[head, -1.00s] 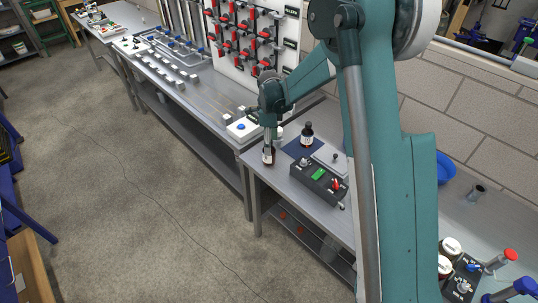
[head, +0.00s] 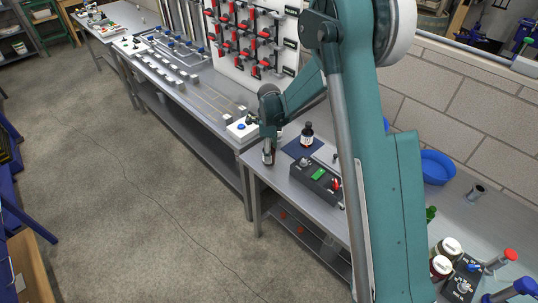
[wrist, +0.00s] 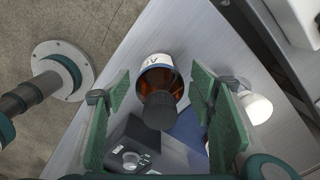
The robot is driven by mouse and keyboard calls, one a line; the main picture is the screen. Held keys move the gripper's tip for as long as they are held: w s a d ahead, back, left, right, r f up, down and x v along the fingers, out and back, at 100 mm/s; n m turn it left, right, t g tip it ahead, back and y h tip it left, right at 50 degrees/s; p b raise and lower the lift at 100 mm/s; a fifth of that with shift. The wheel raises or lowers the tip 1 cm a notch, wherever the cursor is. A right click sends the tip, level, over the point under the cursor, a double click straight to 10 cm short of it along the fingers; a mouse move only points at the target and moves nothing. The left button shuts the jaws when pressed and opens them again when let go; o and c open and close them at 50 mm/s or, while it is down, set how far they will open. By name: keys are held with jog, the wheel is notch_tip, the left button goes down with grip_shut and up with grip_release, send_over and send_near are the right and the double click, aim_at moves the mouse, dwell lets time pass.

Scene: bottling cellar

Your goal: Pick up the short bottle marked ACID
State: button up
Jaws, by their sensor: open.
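A small amber bottle with a dark cap and white label (wrist: 160,78) stands between the two green-padded fingers of my gripper (wrist: 161,92) in the wrist view. The label's visible lettering starts with A; the rest is turned away. My gripper is open, one finger on each side of the bottle, with gaps showing. In the head view the bottle (head: 268,158) stands near the bench's front edge, its upper part hidden by my gripper (head: 269,140). A second dark bottle with a white label (head: 307,134) stands farther right on a dark blue mat (head: 297,149).
A white round object (wrist: 256,106) lies just beyond the right finger. A blue bowl (head: 437,167) stands by the wall.

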jog(key=shift+c, duration=0.2)
dwell(0.3)
jog(key=c, duration=1.2)
jog(key=shift+r, duration=0.2)
jog(key=shift+r, duration=4.85)
